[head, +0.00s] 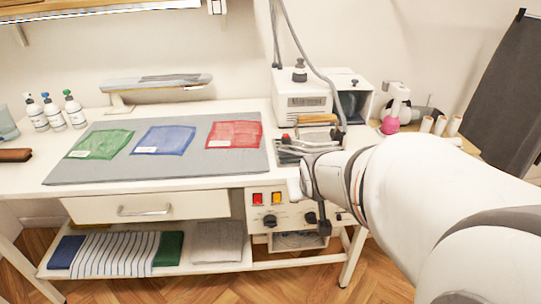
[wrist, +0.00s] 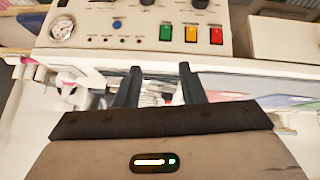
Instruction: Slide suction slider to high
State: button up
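The control panel (head: 285,222) sits under the table's front edge, right of the drawer. My gripper (head: 318,215) is in front of its right part and hides some of it. In the wrist view the panel (wrist: 135,31) appears upside down at the top, with a gauge, a blue button, small red dots and green, orange and red switches. My gripper (wrist: 160,68) points towards the panel, its two dark fingers apart with nothing held between them. I cannot make out the suction slider for certain, nor its setting.
The drawer (head: 145,208) is left of the panel. Above, a grey mat (head: 190,172) bears green, blue and red cloths. A white machine (head: 302,100) stands at the back. Folded cloths (head: 115,254) lie on the lower shelf (head: 205,268).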

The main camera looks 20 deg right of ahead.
jog(key=w+d+f+t+h+b, duration=0.1)
jog(key=w+d+f+t+b, duration=0.1)
jog(key=d+f+b, duration=0.6)
jog(key=w+d+f+t+h+b, duration=0.1)
jog(key=w+d+f+t+b, duration=0.25)
jog(key=f+b, duration=0.4)
jog(key=m+t+b, duration=0.1)
jog(key=t+b, duration=0.4)
jog(key=b, duration=0.6)
send_near(340, 219)
jog(key=w, duration=0.1)
jog(key=shift+y, duration=0.4)
jog(key=shift+d+b+x, duration=0.15)
jog(key=shift+b+x, duration=0.15)
jog(key=shift+x, duration=1.75)
jog(key=shift+d+b+x, duration=0.1)
jog(key=shift+b+x, duration=0.2)
jog(key=shift+x, duration=1.75)
jog(key=shift+s, duration=0.1)
jog(key=shift+c, duration=0.4)
grip_shut()
